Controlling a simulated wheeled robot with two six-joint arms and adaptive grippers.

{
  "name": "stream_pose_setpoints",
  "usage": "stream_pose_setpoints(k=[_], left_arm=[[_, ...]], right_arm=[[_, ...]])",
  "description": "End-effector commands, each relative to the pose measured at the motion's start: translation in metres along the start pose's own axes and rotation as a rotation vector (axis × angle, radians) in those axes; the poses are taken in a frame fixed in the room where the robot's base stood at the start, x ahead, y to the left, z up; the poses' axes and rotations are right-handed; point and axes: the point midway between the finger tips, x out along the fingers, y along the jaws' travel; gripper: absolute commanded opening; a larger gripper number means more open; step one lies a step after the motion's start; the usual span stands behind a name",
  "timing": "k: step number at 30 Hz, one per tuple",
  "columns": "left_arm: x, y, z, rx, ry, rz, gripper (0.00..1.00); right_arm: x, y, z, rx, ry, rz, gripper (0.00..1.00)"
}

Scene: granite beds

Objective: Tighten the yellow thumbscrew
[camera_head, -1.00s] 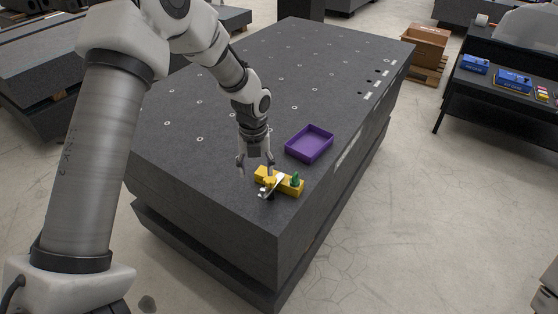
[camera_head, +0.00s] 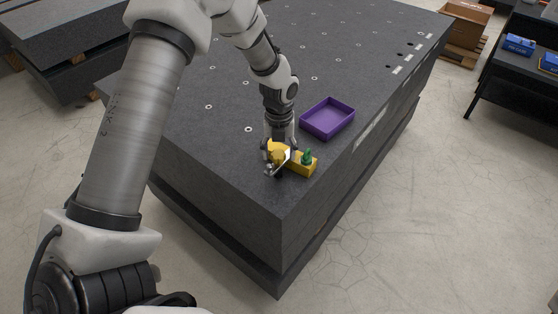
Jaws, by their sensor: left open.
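A yellow block (camera_head: 304,166) lies near the front corner of the dark granite bed (camera_head: 230,180). The yellow thumbscrew (camera_head: 278,157) is at the block's left end, beside a thin silvery metal piece (camera_head: 275,171). A small green knob (camera_head: 307,157) stands on the right part of the block. My left gripper (camera_head: 280,150) points down at the thumbscrew end with its fingers open, one on each side of the thumbscrew. I cannot tell whether the fingers touch it. My right gripper is out of view.
A purple open tray (camera_head: 328,134) stands on the granite just behind and right of the block. The bed's front and right edges are close to the block. The granite left of my gripper is clear. A dark table (camera_head: 512,65) with blue boxes stands at far right.

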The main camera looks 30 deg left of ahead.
Motion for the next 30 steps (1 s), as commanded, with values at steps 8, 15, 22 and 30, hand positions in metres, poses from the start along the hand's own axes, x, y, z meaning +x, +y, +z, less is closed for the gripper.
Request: stream_pose_setpoints(k=[8, 15, 22, 30], left_arm=[[0.0, 0.0, 0.0, 0.0, 0.0, 0.0, 0.61], [-0.01, 0.0, 0.0, 0.0, -0.001, 0.0, 0.61], [-0.046, 0.0, 0.0, 0.0, 0.0, 0.0, 0.61], [-0.061, 0.0, 0.0, 0.0, 0.001, 0.0, 0.61]], right_arm=[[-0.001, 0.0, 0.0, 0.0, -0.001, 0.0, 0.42], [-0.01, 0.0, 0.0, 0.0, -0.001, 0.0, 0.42], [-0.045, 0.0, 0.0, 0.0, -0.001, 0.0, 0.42], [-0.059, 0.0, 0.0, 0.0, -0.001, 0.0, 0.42]])
